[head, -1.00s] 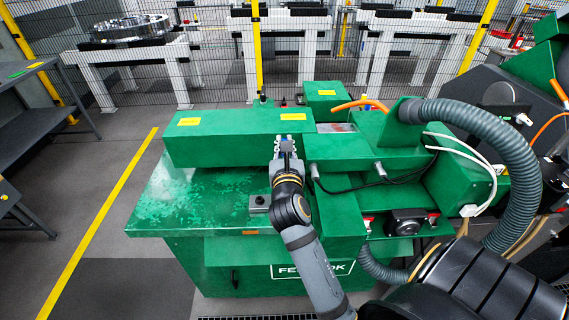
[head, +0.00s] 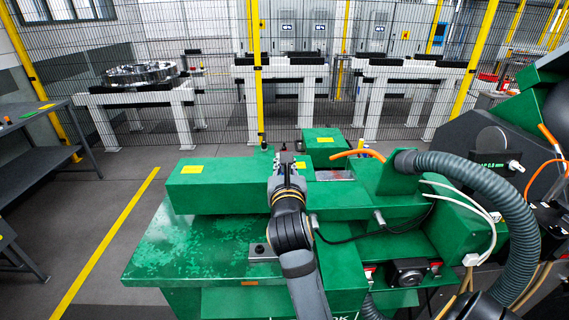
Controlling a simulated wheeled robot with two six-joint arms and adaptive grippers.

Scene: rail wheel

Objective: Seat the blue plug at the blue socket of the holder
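The fingers point away from me and are small here. I cannot tell whether they are apart or shut, or whether they hold anything. I cannot make out the blue plug, the blue socket or the holder; the gripper hides what lies right behind it.
The green machine (head: 190,250) fills the middle, with a long green box (head: 225,188) on top. A thick grey hose (head: 480,185) and white cables (head: 465,205) are at right. A mesh fence and white stands (head: 190,110) are behind.

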